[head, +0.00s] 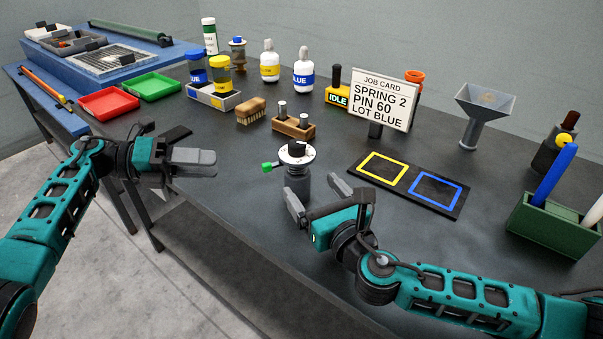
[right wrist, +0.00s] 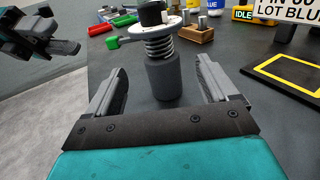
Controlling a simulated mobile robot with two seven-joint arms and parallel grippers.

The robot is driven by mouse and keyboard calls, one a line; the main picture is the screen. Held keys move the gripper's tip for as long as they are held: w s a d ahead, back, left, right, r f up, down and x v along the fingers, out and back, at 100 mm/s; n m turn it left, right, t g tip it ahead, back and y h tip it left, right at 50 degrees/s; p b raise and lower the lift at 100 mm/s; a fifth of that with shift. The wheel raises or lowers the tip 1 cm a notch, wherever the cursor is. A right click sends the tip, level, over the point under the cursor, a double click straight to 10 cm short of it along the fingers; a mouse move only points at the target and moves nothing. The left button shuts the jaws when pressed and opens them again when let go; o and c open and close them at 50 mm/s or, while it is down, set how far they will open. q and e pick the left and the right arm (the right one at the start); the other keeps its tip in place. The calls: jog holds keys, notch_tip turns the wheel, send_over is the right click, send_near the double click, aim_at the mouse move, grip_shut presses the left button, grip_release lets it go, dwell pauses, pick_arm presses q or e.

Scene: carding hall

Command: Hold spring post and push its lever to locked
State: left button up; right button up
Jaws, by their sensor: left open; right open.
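The spring post (head: 297,173) stands upright near the front edge of the dark table. It has a dark grey base, a coil spring, a white disc and a black knob on top. Its green-tipped lever (head: 268,167) points left. In the right wrist view the post (right wrist: 168,79) stands ahead between the open fingers, apart from them, and the lever (right wrist: 113,42) shows at upper left. My right gripper (head: 314,194) is open and empty, just in front of the post. My left gripper (head: 205,162) is open and empty, to the left of the post near the table edge.
A job card (head: 384,98) reads SPRING 2, PIN 60, LOT BLUE. Behind the post are a wooden block with pins (head: 293,126) and a brush (head: 250,111). A black mat with yellow and blue squares (head: 408,188) lies to the right. A green holder (head: 551,228) stands far right.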

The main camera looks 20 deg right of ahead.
aim_at(302, 175)
jog(key=w, duration=0.2)
jog(key=w+a, duration=0.1)
jog(key=w, duration=0.4)
jog(key=shift+w+a, duration=0.1)
jog(key=shift+a, duration=0.05)
jog(key=c, duration=1.5)
